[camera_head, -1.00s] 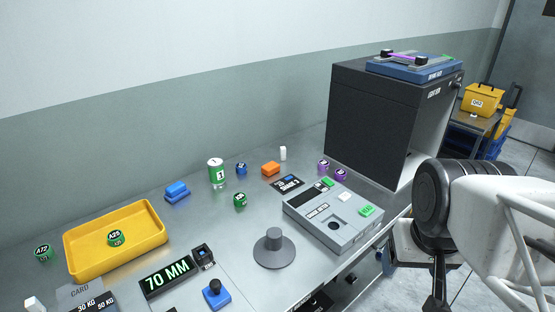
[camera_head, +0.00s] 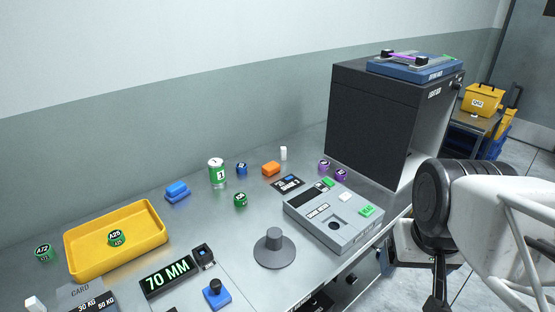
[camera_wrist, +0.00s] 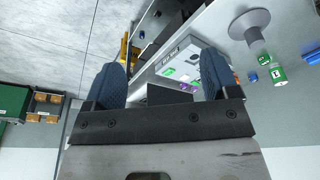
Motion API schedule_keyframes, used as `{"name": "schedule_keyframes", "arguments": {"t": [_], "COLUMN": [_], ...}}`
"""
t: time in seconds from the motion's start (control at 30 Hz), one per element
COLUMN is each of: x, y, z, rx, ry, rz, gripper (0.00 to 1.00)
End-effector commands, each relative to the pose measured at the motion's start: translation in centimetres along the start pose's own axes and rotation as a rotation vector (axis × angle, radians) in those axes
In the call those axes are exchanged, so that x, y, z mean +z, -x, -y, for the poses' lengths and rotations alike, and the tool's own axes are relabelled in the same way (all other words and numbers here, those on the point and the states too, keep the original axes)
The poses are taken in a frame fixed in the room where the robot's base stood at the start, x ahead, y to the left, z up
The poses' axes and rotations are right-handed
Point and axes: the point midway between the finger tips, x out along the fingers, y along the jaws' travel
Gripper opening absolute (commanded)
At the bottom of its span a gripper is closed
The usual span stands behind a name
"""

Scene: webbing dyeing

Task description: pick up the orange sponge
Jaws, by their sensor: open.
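The orange sponge (camera_head: 271,168) lies on the steel bench near the back, between a blue small pot and a white small block. In the head view my arm is at the right, beyond the bench's front edge, well away from the sponge. The fingers cannot be made out there. I cannot pick out the sponge in the wrist view.
A green-and-white can (camera_head: 217,172) and a blue sponge-like block (camera_head: 177,191) stand left of the sponge. Purple pots (camera_head: 341,175), a grey meter box (camera_head: 333,218) and a dark cabinet (camera_head: 368,120) are to the right. A yellow tray (camera_head: 160,238) is at left.

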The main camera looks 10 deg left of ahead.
Motion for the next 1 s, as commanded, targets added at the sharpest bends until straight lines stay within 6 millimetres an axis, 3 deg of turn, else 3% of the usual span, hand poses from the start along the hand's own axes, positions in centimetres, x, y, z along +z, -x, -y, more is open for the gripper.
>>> {"name": "schedule_keyframes", "arguments": {"t": [0.17, 0.37, 1.0], "x": [-0.4, -2.4, -15.8], "y": [0.0, -0.2, -2.8], "z": [0.0, 0.0, 1.6], "rx": [0.008, 0.045, 0.279], "ry": [0.016, 0.097, 0.618], "rz": [0.005, 0.027, 0.160], "gripper": [0.81, 0.81, 0.81]}}
